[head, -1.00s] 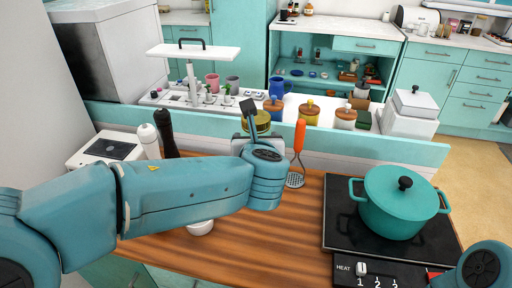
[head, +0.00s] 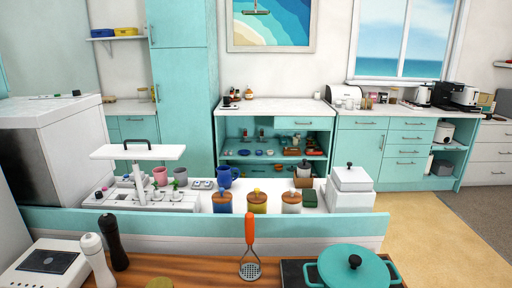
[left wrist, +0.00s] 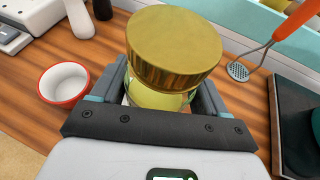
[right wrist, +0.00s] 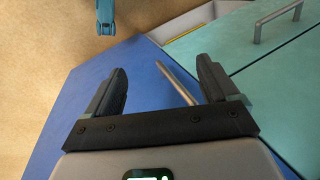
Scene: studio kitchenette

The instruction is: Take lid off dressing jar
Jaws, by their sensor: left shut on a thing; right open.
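The dressing jar (left wrist: 155,97) shows in the left wrist view, with pale yellow contents under a wide gold lid (left wrist: 175,45). The lid sits on top of the jar. My left gripper (left wrist: 160,92) is shut around the jar's body, below the lid. The jar's lower part is hidden by the gripper. In the head view only a small tan round top (head: 160,283) shows at the bottom edge, perhaps the lid. My right gripper (right wrist: 162,75) is open and empty, away from the jar, above the floor beside teal cabinet fronts.
A white bowl with a red rim (left wrist: 64,84) stands left of the jar. An orange-handled masher (head: 249,245) is to the right, then a teal pot (head: 345,268) on the hob. White (head: 97,260) and black (head: 113,242) mills stand at the left. A low ledge closes the counter's back.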

